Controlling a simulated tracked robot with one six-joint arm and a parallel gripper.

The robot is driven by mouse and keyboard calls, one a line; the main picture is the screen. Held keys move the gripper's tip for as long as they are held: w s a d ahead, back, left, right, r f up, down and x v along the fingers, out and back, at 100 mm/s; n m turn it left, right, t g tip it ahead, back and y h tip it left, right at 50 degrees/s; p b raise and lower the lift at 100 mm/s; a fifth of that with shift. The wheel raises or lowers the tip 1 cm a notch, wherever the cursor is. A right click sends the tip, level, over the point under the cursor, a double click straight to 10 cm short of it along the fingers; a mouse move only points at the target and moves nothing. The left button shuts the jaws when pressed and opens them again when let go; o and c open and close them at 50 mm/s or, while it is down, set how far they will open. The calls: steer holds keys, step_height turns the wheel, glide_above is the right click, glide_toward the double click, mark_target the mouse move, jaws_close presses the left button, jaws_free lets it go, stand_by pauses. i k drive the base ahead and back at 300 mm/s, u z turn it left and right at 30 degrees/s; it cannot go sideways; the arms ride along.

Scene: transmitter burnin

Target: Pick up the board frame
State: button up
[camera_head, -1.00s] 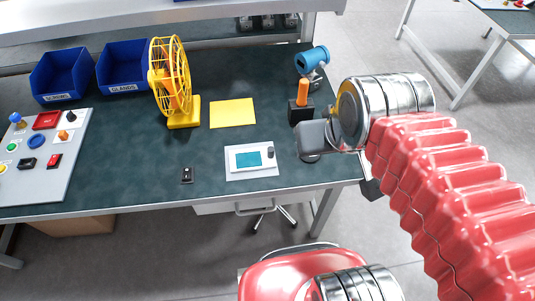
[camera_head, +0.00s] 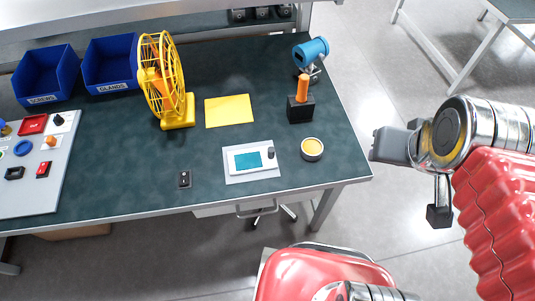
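No part is plainly marked as the board frame. A flat white rectangular piece with a teal panel (camera_head: 248,160) and a dark knob lies on a pale mat (camera_head: 233,178) near the table's front right; I cannot tell if this is the board frame. My gripper (camera_head: 432,215) hangs beyond the table's right edge, above the floor and apart from everything on the table. One dark fingertip shows below the metal wrist. I see nothing held.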

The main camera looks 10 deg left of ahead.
mark_target(259, 159)
steer(key=z, duration=0.15)
steer(key=k, duration=1.15)
steer(key=u, duration=1.45)
steer(key=i, duration=1)
